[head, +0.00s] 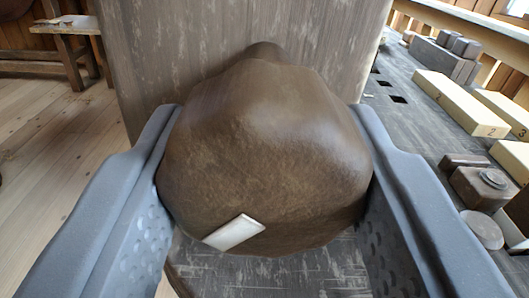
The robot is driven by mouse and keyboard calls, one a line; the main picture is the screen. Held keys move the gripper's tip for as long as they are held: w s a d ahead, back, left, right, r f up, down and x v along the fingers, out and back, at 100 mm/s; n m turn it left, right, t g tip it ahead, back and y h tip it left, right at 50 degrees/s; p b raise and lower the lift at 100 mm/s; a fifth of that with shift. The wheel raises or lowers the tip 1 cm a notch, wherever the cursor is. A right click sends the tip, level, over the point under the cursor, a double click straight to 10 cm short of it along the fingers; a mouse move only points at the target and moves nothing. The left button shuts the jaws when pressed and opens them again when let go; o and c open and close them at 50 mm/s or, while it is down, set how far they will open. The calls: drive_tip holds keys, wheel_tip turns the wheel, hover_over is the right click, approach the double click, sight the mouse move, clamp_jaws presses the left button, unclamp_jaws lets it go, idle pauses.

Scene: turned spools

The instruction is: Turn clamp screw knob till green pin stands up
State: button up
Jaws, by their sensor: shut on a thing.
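A large brown rounded knob (270,150) fills the middle of the head view, in front of an upright grey-brown wooden board. A small pale, tilted inlay mark (233,232) sits low on its near face, left of centre. My gripper (268,190) is shut on the knob, with one grey finger against its left side and the other against its right side. No green pin shows in this view.
The upright board (150,60) stands directly behind the knob. To the right a grey workbench (410,130) carries pale numbered wooden blocks (460,103), darker blocks and small metal pieces. Wooden floor (50,150) lies open on the left, with a low bench (65,35) behind.

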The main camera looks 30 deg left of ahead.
drive_tip(key=shift+f, duration=0.1)
idle(0.3)
drive_tip(key=o, duration=1)
drive_tip(key=shift+s+d, duration=0.1)
drive_tip(key=b+v, duration=0.1)
drive_tip(key=v, duration=1.2)
drive_tip(key=shift+s+d, duration=0.25)
